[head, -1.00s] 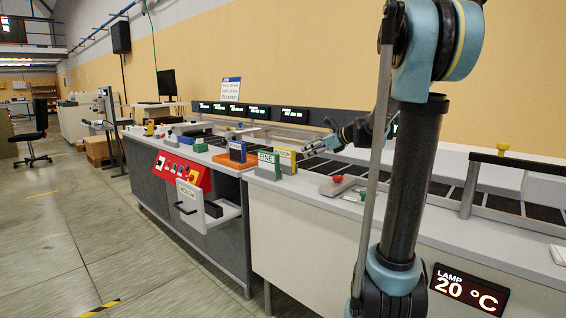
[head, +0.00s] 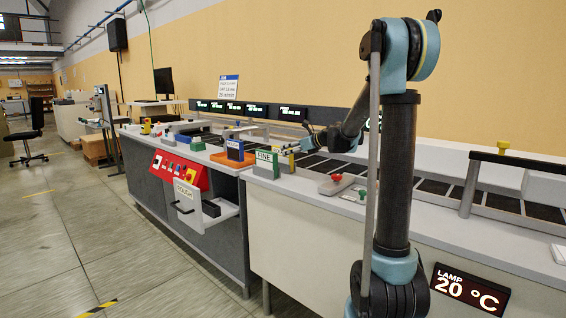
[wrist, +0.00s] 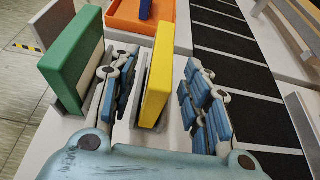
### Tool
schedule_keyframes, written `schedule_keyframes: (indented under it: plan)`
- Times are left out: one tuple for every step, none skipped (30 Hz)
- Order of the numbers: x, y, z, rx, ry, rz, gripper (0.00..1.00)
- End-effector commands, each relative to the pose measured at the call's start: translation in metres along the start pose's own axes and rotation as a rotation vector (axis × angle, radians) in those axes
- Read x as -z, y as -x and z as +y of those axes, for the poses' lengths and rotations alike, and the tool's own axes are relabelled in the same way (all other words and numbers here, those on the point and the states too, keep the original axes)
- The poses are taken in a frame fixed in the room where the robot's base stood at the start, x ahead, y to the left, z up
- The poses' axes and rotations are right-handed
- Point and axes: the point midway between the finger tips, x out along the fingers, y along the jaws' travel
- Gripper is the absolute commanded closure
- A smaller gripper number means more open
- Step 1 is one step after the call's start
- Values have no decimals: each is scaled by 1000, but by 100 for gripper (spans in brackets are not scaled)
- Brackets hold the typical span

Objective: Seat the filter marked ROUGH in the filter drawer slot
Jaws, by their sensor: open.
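The yellow-edged filter (wrist: 155,85) stands upright in a grey holder in the wrist view. In the head view my gripper mostly covers it, and its lettering is not readable now. My gripper (wrist: 160,100) is open, with one finger on each side of the yellow filter; the right finger is clearly apart from it. In the head view my gripper (head: 291,149) is low over the counter. The filter drawer (head: 228,212) is pulled out below the counter on the left, with a sign reading ROUGH (head: 185,194) on its front. A dark slot (head: 211,209) shows inside it.
A green filter marked FINE (head: 267,158) stands close left of my gripper, also in the wrist view (wrist: 75,60). A blue filter (head: 235,149) stands in an orange tray (head: 222,159). A red-knobbed block (head: 337,179) lies to the right. A dark slatted conveyor (head: 405,178) runs behind.

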Motion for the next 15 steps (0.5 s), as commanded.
schedule_keyframes:
  plan:
    - [0,-4,0,-1,0,0,57]
    - [0,-6,0,0,0,0,57]
    - [0,-7,0,0,0,0,57]
    - [0,-8,0,0,0,0,57]
    - [0,-9,0,0,0,0,57]
    - [0,-10,0,1,0,0,57]
    - [0,-11,0,1,0,0,57]
    - [1,-12,0,1,0,0,57]
    - [1,-14,0,0,1,0,57]
    - [1,-17,-1,0,1,0,57]
    - [2,-19,0,0,1,0,57]
    - [3,-23,0,0,2,0,57]
    - [4,-27,-1,0,2,1,57]
    - [4,-30,-1,0,2,1,57]
    - [5,-36,-2,0,2,1,57]
